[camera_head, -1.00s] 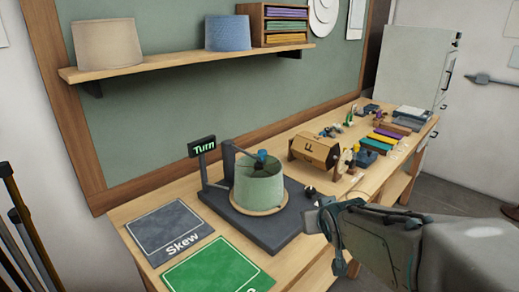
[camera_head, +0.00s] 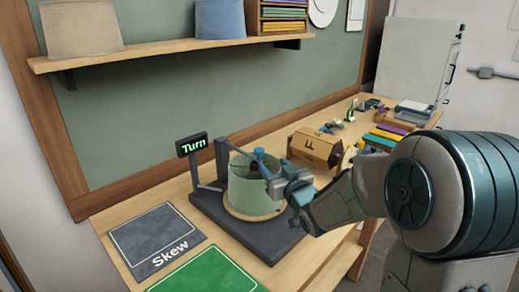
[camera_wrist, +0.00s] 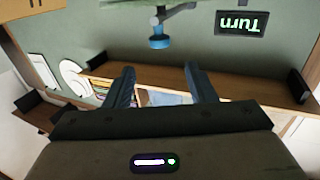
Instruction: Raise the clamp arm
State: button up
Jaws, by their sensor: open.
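The clamp arm (camera_head: 240,149) is a thin grey bar running from a post on the dark base (camera_head: 240,238) out over the green lampshade (camera_head: 247,197). Its blue end (camera_head: 259,153) is at the shade's top; I cannot tell whether it touches. My gripper (camera_head: 265,172) is open and empty, beside the shade's upper right side and close to the blue end. In the upside-down wrist view, the blue end (camera_wrist: 158,42) appears beyond the gap between my fingers (camera_wrist: 161,80), with nothing between them.
A sign reading "Turn" (camera_head: 192,145) stands left of the post. A grey "Skew" mat (camera_head: 153,240) and a green mat (camera_head: 207,272) lie at the front left. A wooden drum (camera_head: 315,149) stands right of the shade. A shelf (camera_head: 170,52) runs along the wall.

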aim_at(262, 151)
jog(key=p+x, duration=0.2)
jog(key=x, duration=0.9)
jog(key=shift+w+p, duration=0.15)
jog(key=shift+p, duration=0.15)
grip_shut()
jog(key=shift+d, duration=0.1)
